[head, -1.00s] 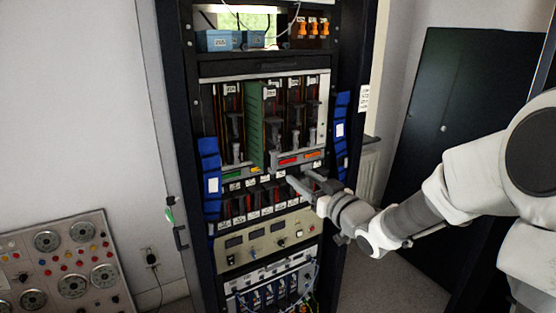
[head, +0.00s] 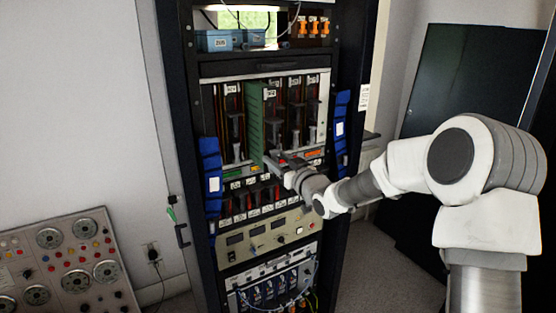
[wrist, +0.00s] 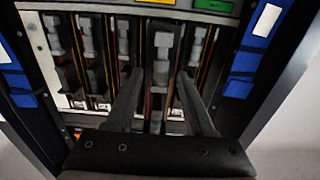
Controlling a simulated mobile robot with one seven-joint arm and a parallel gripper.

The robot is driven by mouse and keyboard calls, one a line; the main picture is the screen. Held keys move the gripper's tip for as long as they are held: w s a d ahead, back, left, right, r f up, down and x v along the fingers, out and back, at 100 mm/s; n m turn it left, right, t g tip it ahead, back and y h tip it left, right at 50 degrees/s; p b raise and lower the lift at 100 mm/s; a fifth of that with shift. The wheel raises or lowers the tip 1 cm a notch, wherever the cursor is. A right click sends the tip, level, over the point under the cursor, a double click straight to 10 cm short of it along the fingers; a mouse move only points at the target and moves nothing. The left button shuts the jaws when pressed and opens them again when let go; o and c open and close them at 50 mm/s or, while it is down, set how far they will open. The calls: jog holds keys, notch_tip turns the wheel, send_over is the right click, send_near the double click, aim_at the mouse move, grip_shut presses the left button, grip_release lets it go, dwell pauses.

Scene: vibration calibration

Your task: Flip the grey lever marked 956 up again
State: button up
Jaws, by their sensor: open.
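Several grey levers stand side by side in the open card bay of the rack; one of them (wrist: 162,45) lies in line with the space between my fingers in the wrist view. I cannot read 956 on any lever, so I cannot tell which one bears it. My gripper (wrist: 158,78) is open, one finger on each side of this lever's line; whether it touches anything is unclear. In the head view my gripper (head: 277,161) is at the bay's lower edge, right of a green board (head: 255,122), and partly hides what is behind it.
Other grey levers (wrist: 123,38) stand close beside my fingers. Blue pouches hang on the left (head: 211,175) and right (head: 341,125) rack posts. A beige panel with displays (head: 262,236) lies below. A dial console (head: 65,260) stands at the lower left.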

grip_shut()
jog(key=shift+r, duration=0.1)
jog(key=shift+w+a+r+g+p, duration=0.1)
jog(key=shift+r+g+p, duration=0.15)
jog(key=shift+g+p, duration=0.2)
jog(key=shift+w+a+g+h+p, duration=0.1)
jog(key=shift+w+g+h+p, duration=0.05)
jog(key=shift+g+h+p, duration=0.3)
jog(key=shift+f, duration=0.1)
grip_release()
